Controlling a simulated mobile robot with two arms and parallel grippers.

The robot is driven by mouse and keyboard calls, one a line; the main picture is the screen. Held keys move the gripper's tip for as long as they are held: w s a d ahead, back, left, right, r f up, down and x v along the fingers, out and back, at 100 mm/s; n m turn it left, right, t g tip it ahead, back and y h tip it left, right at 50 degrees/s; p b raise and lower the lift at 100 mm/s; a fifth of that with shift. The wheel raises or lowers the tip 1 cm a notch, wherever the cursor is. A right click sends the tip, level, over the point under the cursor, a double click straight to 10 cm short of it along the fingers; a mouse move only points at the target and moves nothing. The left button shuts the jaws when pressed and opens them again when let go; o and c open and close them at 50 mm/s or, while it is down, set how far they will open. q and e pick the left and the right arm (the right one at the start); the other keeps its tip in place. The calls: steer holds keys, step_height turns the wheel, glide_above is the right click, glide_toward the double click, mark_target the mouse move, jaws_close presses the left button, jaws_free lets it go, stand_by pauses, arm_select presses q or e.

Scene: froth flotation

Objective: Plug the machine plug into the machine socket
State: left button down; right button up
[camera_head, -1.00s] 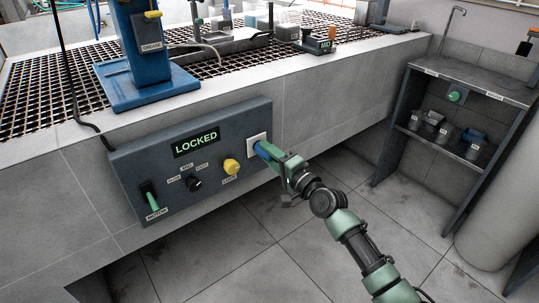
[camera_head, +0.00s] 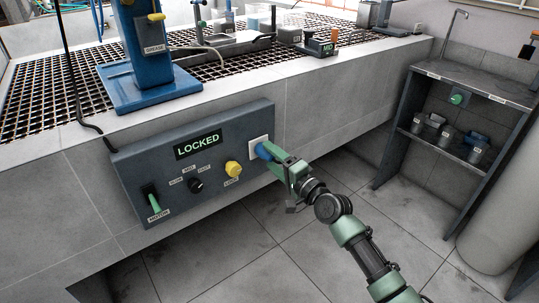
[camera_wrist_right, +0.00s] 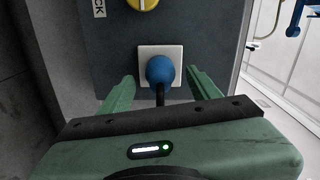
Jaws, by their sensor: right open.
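The blue machine plug (camera_head: 263,151) sits at the white machine socket (camera_head: 258,143) on the right end of the dark control panel. In the right wrist view the round blue plug (camera_wrist_right: 160,70) covers the middle of the white socket plate (camera_wrist_right: 175,50), and its black cable hangs down from it. My right gripper (camera_head: 279,160) is at the plug. In the wrist view its green fingers (camera_wrist_right: 159,88) stand apart on either side of the plug and cable, with gaps on both sides. How deep the plug sits is hidden. My left gripper is not in view.
The panel (camera_head: 215,190) shows a LOCKED display (camera_head: 198,144), a yellow knob (camera_head: 233,169), a black selector (camera_head: 195,186) and a green motor switch (camera_head: 153,202). A dark shelf (camera_head: 470,75) with small containers stands at the right. The floor below the panel is clear.

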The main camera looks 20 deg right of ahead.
steer(key=v, duration=0.6)
steer(key=shift+s+p, duration=0.1)
steer(key=shift+p, duration=0.2)
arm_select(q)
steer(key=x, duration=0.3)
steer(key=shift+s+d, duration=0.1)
